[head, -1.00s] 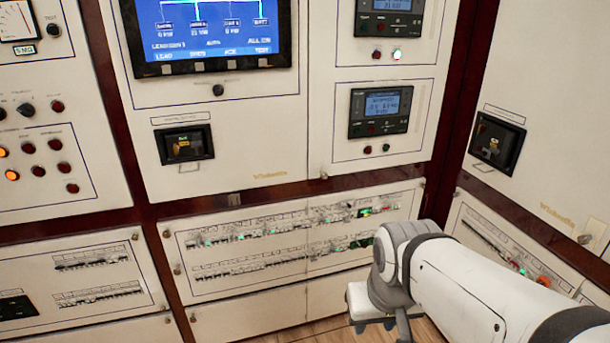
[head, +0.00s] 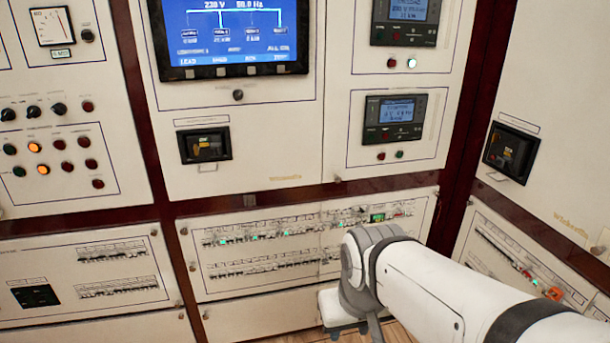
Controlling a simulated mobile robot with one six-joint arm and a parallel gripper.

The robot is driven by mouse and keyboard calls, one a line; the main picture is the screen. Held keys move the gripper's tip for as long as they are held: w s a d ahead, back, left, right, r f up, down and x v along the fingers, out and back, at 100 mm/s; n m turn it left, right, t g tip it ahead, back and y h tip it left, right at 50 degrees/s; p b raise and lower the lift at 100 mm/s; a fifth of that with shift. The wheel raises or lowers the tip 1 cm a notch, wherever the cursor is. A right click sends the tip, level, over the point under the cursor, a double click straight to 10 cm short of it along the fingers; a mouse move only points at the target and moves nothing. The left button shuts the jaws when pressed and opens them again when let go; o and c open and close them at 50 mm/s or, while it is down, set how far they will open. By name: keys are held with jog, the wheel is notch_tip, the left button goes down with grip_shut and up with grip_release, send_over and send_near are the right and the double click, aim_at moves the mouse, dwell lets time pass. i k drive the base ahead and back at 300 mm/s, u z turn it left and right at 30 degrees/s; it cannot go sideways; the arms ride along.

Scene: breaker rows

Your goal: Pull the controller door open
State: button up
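The cream panel with two controllers stands right of centre, and I take it as the controller door (head: 340,140). It looks shut, flush with the panels beside it. Its upper controller (head: 406,22) and lower controller (head: 394,118) have lit blue screens. A small fitting (head: 338,179) sits at its lower left edge. My gripper (head: 346,329) is at the bottom of the head view, below the door and in front of the breaker panel. It is mostly hidden by my wrist and cut by the frame edge, so its opening does not show. It appears apart from the door.
A panel with a large blue display (head: 235,32) and a black switch (head: 205,145) is to the left. Breaker rows (head: 265,240) run below. Another cabinet with a black switch (head: 510,152) angles in at the right. A little wooden floor (head: 397,333) shows at the bottom.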

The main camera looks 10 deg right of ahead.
aim_at(417, 105)
jog(key=i, duration=1)
